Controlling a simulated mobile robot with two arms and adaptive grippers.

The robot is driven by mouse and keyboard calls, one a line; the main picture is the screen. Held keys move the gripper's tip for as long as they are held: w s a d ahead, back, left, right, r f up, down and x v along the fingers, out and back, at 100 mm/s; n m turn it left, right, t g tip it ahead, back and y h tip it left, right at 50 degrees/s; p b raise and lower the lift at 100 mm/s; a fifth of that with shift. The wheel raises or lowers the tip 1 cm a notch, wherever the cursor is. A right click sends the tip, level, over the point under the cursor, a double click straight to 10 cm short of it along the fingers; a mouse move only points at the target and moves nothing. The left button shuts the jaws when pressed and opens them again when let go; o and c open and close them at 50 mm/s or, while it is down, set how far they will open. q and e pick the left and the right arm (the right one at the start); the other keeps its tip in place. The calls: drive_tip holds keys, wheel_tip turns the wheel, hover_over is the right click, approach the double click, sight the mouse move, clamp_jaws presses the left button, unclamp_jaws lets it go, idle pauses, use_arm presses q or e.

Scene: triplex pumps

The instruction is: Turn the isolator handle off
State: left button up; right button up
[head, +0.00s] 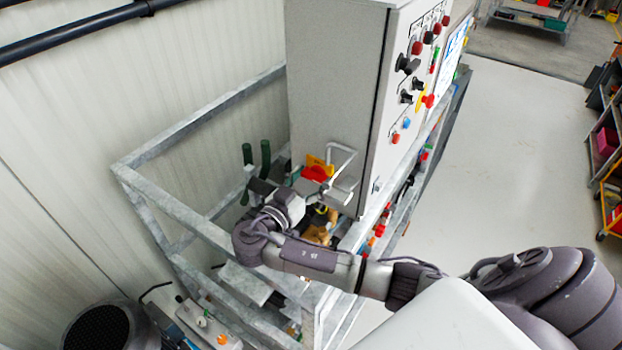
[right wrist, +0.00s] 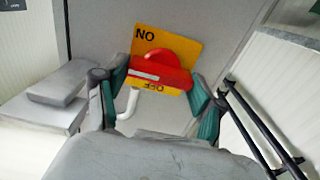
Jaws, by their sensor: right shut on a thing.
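The isolator handle (head: 317,173) is a red knob on a yellow plate (head: 326,163), low on the side of the grey control cabinet (head: 335,90). In the right wrist view the red handle (right wrist: 160,70) lies across the middle of its yellow plate (right wrist: 184,44). The plate's lettering shows upside down, "ON" at the upper left and "OFF" below the handle. My right gripper (right wrist: 160,82) is shut on the handle, one green-padded finger at each end. It shows small in the head view (head: 318,185). My left gripper is not in view.
A grey frame rail (head: 165,200) surrounds the pump area left of the cabinet. A bent pale pipe (head: 345,155) runs beside the handle. Knobs and buttons (head: 416,47) cover the cabinet's front. The floor (head: 500,150) to the right is clear.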

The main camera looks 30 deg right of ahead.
drive_tip(key=shift+f+b, duration=0.15)
drive_tip(key=shift+b, duration=0.35)
drive_tip(key=n+b, duration=0.4)
drive_tip(key=b, duration=0.1)
drive_tip(key=n, duration=0.4)
drive_tip(key=shift+w, duration=0.1)
drive_tip(key=n+p, duration=0.1)
drive_tip(key=n, duration=0.1)
drive_tip(key=shift+a+n, duration=0.1)
drive_tip(key=shift+n, duration=0.3)
drive_tip(key=n+p, duration=0.2)
drive_tip(key=n, duration=0.3)
drive_tip(key=shift+p, duration=0.3)
drive_tip(key=shift+n+p, duration=0.45)
drive_tip(key=shift+n, duration=0.55)
drive_tip(key=o, duration=1.1)
drive_tip(key=shift+w, duration=0.1)
